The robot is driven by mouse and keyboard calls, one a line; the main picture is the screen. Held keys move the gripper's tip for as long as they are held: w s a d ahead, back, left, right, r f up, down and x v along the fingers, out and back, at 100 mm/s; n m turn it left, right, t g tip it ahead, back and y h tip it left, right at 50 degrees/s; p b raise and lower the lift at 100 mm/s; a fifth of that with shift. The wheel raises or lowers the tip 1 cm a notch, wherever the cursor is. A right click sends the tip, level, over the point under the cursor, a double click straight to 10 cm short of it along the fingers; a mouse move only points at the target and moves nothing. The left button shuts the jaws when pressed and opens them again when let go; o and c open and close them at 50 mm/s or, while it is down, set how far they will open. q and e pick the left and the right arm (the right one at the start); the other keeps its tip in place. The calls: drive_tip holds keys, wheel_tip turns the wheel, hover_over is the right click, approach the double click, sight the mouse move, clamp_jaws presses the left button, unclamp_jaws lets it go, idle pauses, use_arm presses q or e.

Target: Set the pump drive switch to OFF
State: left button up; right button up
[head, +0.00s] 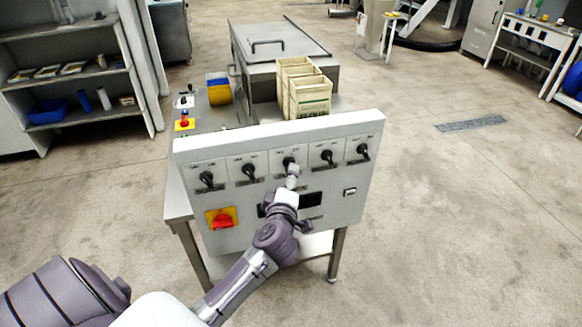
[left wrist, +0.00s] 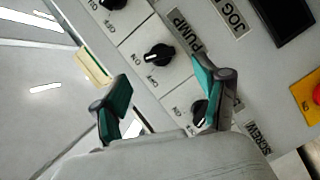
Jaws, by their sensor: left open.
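The control panel (head: 345,185) has a row of black rotary switches. In the head view, the pump drive switch (head: 288,161) looks like the middle one, partly covered by my left gripper (head: 292,172). In the left wrist view the PUMP switch (left wrist: 159,55) is clear, with ON and OFF marks beside it. Its white pointer appears to lean toward ON. My left gripper (left wrist: 165,95) is open and empty, fingers apart, with the knob ahead between their directions. I see no clear contact. My right gripper is not in view.
A neighbouring switch (left wrist: 199,110) labelled SCREW sits close to one finger. A red and yellow switch (head: 222,218) is low on the panel's left.

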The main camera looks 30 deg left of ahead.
use_arm(q)
drive_tip(key=r+x, duration=0.1)
drive_tip(key=x, duration=0.5)
drive_tip(key=shift+w+f, duration=0.25)
drive_tip(key=shift+f, duration=0.25)
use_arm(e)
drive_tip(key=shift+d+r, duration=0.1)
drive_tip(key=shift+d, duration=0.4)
